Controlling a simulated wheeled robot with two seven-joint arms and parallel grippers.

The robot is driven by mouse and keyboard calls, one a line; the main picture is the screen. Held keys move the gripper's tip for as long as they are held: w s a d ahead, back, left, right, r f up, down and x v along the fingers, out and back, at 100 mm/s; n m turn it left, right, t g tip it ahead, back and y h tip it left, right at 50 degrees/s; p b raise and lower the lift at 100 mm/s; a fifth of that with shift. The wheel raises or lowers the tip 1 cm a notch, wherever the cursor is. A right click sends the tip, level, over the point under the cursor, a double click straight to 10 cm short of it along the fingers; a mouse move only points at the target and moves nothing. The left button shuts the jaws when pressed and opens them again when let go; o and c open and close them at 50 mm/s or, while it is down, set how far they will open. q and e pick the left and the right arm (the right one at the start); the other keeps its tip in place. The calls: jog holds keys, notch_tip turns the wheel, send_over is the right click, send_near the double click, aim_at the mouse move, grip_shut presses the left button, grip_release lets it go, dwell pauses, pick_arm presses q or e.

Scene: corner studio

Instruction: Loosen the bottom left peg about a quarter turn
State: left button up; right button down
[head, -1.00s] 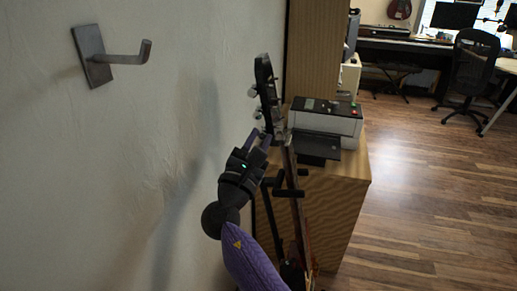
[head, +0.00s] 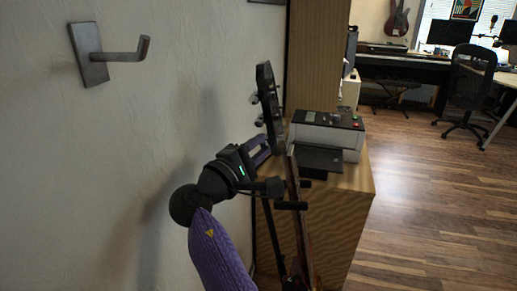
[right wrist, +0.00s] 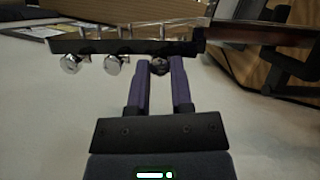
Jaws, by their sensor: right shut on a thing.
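A guitar stands upright on a stand, seen nearly edge-on in the head view, with its dark headstock (head: 268,100) at the top. Silver pegs stick out of its left edge, an upper one (head: 255,98) and a middle one (head: 259,120). My right gripper (head: 262,146) reaches in from below left at the lowest peg. In the right wrist view, its purple fingers (right wrist: 159,68) are shut on the bottom left peg (right wrist: 159,67), mostly hidden between the tips. Two free silver pegs (right wrist: 113,65) show to its left. My left gripper is not in view.
A grey wall hook (head: 108,56) sticks out at upper left. The wall (head: 110,180) runs close along the left of my arm. A wooden cabinet (head: 335,215) with a printer (head: 328,133) stands just behind the guitar.

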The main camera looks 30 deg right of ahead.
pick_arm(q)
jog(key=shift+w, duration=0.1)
pick_arm(e)
jog(key=shift+m+g+y, duration=0.3)
jog(key=shift+m+y, duration=0.1)
jog(key=shift+m, duration=0.5)
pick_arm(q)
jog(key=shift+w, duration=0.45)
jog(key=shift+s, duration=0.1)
pick_arm(e)
jog(key=c, duration=0.5)
grip_release()
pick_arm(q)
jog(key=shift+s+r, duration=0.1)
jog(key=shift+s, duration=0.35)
pick_arm(e)
jog(key=shift+a, duration=0.1)
